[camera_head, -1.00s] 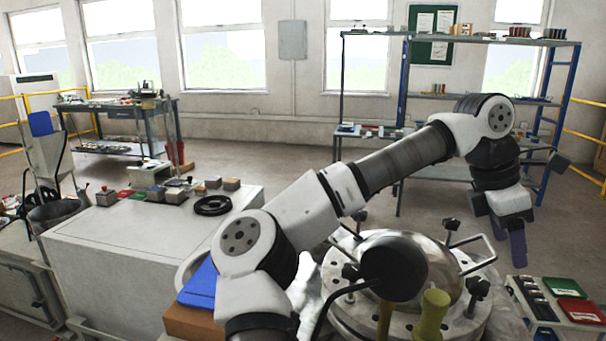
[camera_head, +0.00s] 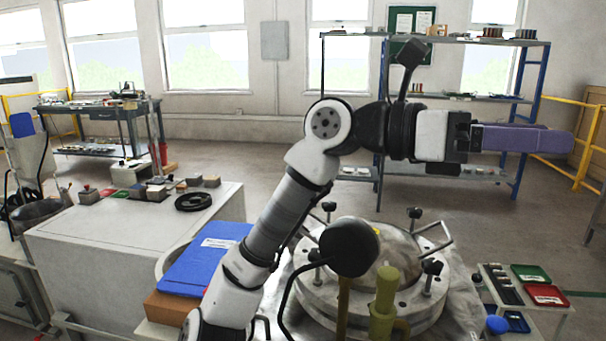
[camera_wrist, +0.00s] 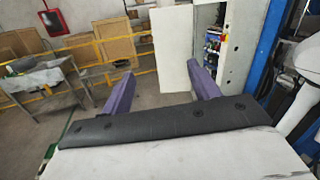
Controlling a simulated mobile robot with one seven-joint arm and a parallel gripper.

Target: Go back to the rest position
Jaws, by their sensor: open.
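My gripper (camera_head: 520,138) is raised in the head view, to the right of centre, and points to the right, roughly level. Its purple fingers overlap there, one behind the other. In the wrist view my gripper (camera_wrist: 163,90) shows two purple fingers set wide apart with nothing between them. My arm rises from the bottom of the head view, bends at a high elbow and runs level to the right. The gripper is in the air, well above the round metal vessel, and touches nothing.
The metal vessel (camera_head: 350,308) with clamp knobs stands below the arm. A blue clipboard (camera_head: 205,262) lies to its left. A small table at right holds green (camera_head: 530,272) and red (camera_head: 546,295) trays. A shelf rack (camera_head: 335,110) stands behind. Yellow railings (camera_head: 570,108) are at far right.

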